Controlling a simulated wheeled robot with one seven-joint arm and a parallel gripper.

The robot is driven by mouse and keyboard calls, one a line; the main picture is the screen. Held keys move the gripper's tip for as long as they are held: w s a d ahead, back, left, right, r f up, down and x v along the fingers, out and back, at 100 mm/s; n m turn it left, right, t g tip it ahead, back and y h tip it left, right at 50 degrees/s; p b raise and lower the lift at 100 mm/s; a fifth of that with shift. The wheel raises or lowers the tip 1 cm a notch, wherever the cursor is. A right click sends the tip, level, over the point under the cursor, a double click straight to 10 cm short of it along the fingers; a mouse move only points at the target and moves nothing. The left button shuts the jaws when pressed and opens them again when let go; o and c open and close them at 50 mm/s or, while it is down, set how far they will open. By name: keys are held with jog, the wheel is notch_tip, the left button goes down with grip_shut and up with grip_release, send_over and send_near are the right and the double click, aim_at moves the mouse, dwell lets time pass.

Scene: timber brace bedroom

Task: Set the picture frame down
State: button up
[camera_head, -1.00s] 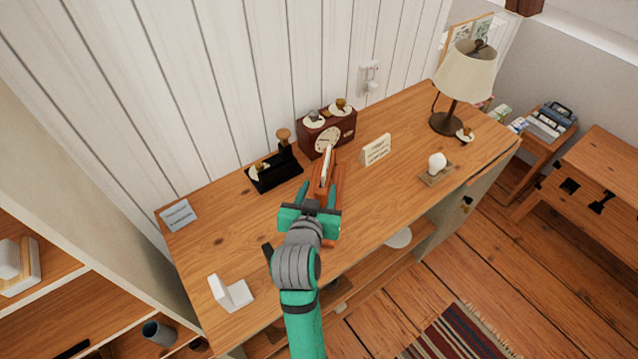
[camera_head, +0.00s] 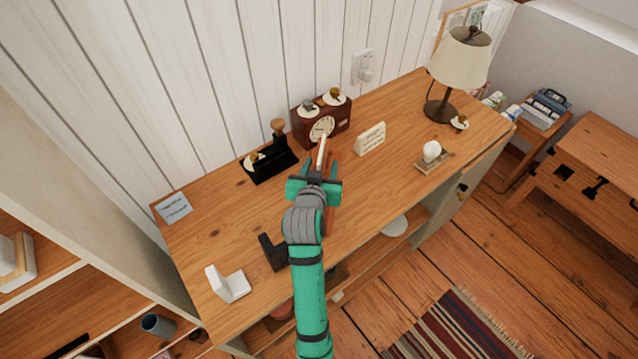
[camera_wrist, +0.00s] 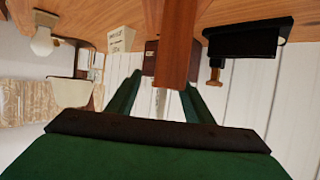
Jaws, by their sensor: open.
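The picture frame, which I take to be the narrow brown wooden piece (camera_head: 328,221) seen nearly edge-on, is at the desk (camera_head: 375,195), partly hidden by my gripper. In the wrist view a wooden strip (camera_wrist: 179,45) runs down from the top edge towards the space between the fingers. My gripper (camera_head: 321,168) is open, with its two green fingers apart over the middle of the desk. The fingers also show spread in the wrist view (camera_wrist: 160,84). I cannot tell whether either finger touches the frame, or how its base meets the desk.
A dark red clock (camera_head: 323,121) and a black stand (camera_head: 268,162) are close behind. A small cream sign (camera_head: 370,139) stands to the right, then a bulb on a base (camera_head: 431,158) and a lamp (camera_head: 461,68). A white L-shaped piece (camera_head: 228,285) stands front left.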

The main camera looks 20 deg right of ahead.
jog(key=x, duration=0.2)
jog(key=shift+w+a+f, duration=0.15)
jog(key=shift+w+f, duration=0.05)
jog(key=shift+w, duration=0.2)
jog(key=shift+c, duration=0.4)
